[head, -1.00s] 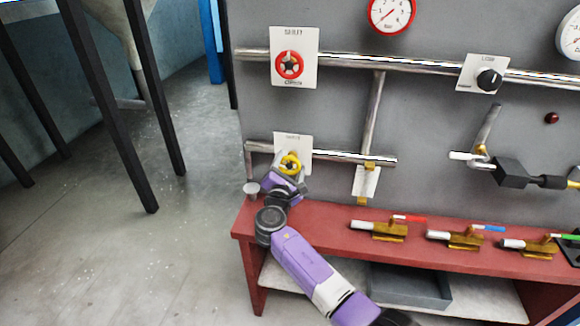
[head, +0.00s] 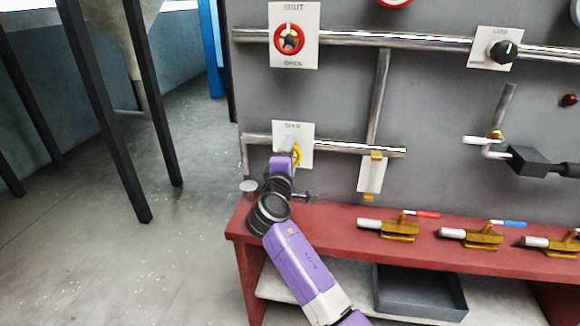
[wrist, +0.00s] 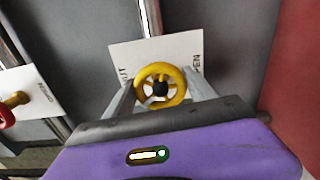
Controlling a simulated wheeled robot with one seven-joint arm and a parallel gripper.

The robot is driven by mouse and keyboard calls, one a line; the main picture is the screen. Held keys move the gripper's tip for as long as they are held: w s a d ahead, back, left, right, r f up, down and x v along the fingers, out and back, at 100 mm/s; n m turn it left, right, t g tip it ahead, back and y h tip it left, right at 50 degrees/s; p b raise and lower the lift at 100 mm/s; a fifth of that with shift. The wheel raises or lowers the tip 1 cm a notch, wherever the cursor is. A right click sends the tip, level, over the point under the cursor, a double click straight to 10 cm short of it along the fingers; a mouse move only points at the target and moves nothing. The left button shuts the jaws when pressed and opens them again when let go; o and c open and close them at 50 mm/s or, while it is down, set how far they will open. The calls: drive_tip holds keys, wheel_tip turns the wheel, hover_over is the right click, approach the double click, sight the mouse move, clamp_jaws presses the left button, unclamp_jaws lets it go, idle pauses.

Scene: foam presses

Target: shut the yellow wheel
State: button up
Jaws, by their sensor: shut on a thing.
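The yellow wheel (wrist: 172,72) is a small ring with a dark hub, mounted before a white label plate (wrist: 125,55) on the grey panel. In the wrist view my gripper (wrist: 161,92) has one finger on each side of the wheel and is shut on it. In the head view the wheel (head: 297,155) is mostly hidden behind my purple gripper, with only part of its yellow rim showing. Its plate (head: 293,131) is on the lower pipe, with words partly hidden.
A red wheel (head: 289,39) is on the upper pipe above. A black knob (head: 503,51) is to its right. Below, a red bench (head: 340,228) carries several brass valves with coloured levers. A grey tray (head: 420,296) is on the shelf underneath. Open floor lies left.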

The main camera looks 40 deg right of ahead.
drive_tip(key=m+b, duration=0.3)
drive_tip(key=b, duration=0.1)
drive_tip(key=shift+f+m, duration=0.4)
drive_tip(key=m+b, duration=0.3)
drive_tip(key=shift+r+m+b, duration=0.15)
drive_tip(key=shift+m+b, duration=0.15)
drive_tip(key=shift+b, duration=0.05)
drive_tip(key=o, duration=1.4)
drive_tip(key=shift+r, duration=0.1)
drive_tip(key=shift+v, duration=3.95)
